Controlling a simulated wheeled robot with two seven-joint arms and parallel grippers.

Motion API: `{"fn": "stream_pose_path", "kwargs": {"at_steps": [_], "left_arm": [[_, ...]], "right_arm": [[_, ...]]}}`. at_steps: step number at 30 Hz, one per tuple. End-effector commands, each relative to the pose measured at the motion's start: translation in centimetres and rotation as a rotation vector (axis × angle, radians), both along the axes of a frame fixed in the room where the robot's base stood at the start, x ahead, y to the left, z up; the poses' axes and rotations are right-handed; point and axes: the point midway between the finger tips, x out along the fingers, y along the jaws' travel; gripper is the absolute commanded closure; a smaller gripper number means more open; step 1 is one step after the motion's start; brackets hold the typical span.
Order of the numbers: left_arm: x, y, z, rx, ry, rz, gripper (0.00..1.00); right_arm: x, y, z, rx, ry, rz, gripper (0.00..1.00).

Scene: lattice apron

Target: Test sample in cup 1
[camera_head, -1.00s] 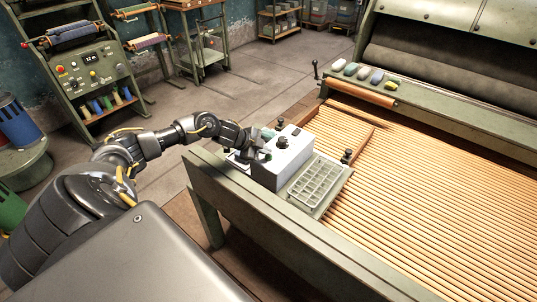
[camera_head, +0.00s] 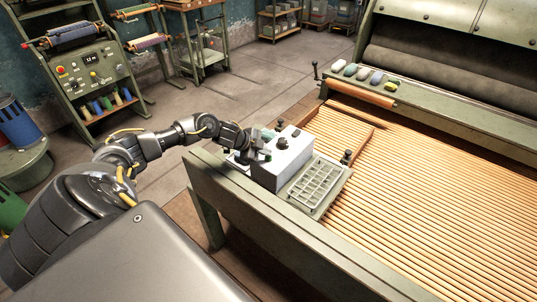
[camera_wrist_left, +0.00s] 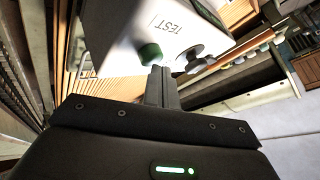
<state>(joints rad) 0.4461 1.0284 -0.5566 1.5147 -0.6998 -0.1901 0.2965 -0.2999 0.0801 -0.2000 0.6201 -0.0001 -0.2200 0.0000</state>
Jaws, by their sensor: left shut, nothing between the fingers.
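A white box (camera_head: 287,167) stands at the near left end of the slatted bed. In the left wrist view the white box (camera_wrist_left: 212,22) carries the word TEST, a green button (camera_wrist_left: 150,54) and a grey knob (camera_wrist_left: 194,50). My left gripper (camera_head: 264,148) is at the box's left side. In the left wrist view its shut, empty fingers (camera_wrist_left: 162,76) point at the box face close to the green button. I cannot tell whether they touch it. My right gripper is not in view. I cannot make out a cup marked 1.
A grey-green tray with a grid of compartments (camera_head: 317,184) lies right of the box. The slatted bed (camera_head: 420,190) spreads to the right, with a thick green-grey front rail (camera_head: 270,225). Several coloured pieces (camera_head: 363,73) lie on the machine's ledge behind.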

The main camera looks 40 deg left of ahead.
Motion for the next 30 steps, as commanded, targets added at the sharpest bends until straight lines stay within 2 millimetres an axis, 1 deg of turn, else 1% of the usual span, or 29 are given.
{"fn": "stream_pose_path", "kwargs": {"at_steps": [1,5,17,20,30], "left_arm": [[0.0,0.0,0.6,0.000,0.000,0.000,1.00],[0.0,0.0,1.1,0.000,0.000,0.000,1.00],[0.0,0.0,1.3,0.000,-0.001,0.001,1.00],[0.0,0.0,1.9,-0.001,-0.001,0.000,1.00],[0.0,0.0,5.3,-0.001,-0.001,0.000,1.00]], "right_arm": [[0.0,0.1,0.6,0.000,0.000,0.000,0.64],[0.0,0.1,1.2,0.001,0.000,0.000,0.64],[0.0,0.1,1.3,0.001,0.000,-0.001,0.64],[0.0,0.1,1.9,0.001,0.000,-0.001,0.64],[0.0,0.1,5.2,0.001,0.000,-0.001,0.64]]}}
